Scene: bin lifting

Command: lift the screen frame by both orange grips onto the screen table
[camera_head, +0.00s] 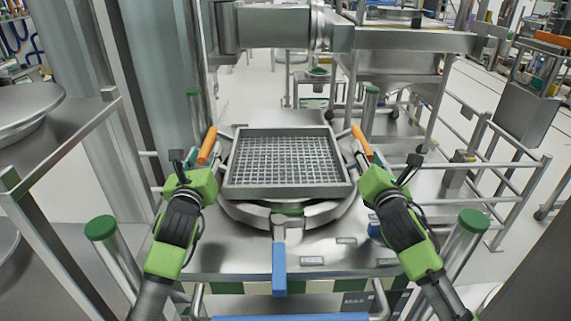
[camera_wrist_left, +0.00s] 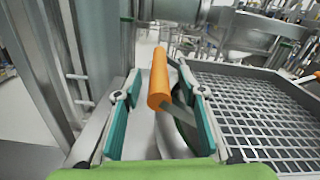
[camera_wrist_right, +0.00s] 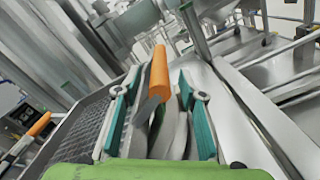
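The screen frame (camera_head: 290,191), a square grey metal frame with a mesh floor, sits level over a round steel ring (camera_head: 243,213). Its left orange grip (camera_head: 207,146) and right orange grip (camera_head: 362,142) stick out at its sides. My left gripper (camera_head: 202,163) is open at the left grip; in the left wrist view that grip (camera_wrist_left: 159,82) shows between and beyond the spread fingers. My right gripper (camera_head: 367,163) is open at the right grip, which shows likewise in the right wrist view (camera_wrist_right: 158,75). Neither closes on a grip. I cannot tell which surface is the screen table.
A blue handle (camera_head: 279,270) stands at the front of the ring. Green-capped posts (camera_head: 101,229) (camera_head: 472,221) stand at the near corners. A steel beam (camera_head: 410,40) crosses behind. A rack (camera_head: 62,145) stands left and railings (camera_head: 500,165) right.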

